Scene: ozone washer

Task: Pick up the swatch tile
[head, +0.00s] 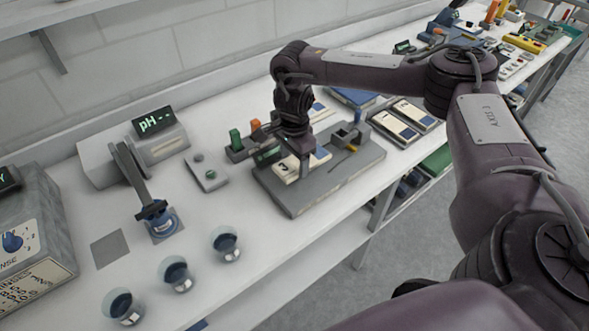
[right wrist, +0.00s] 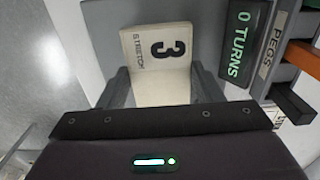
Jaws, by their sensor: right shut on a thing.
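The swatch tile (head: 286,169) is a pale cream plate with a black "3", and a blue part shows beyond my gripper. It is at the grey fixture plate (head: 296,204) in the head view; I cannot tell whether it touches the plate. My right gripper (head: 304,168) points down over it and is shut on it. In the right wrist view the tile (right wrist: 158,52), marked "3 STRETCH", lies between the two grey fingers (right wrist: 160,90). The fingers hide part of it. My left gripper is out of view.
A "0 TURNS" display (right wrist: 240,42) and a "PEGS" label stand close beside the tile. More tiles lie in a dark tray (head: 403,120) to the right. A pH meter (head: 160,140) and several glass cups (head: 226,244) stand to the left.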

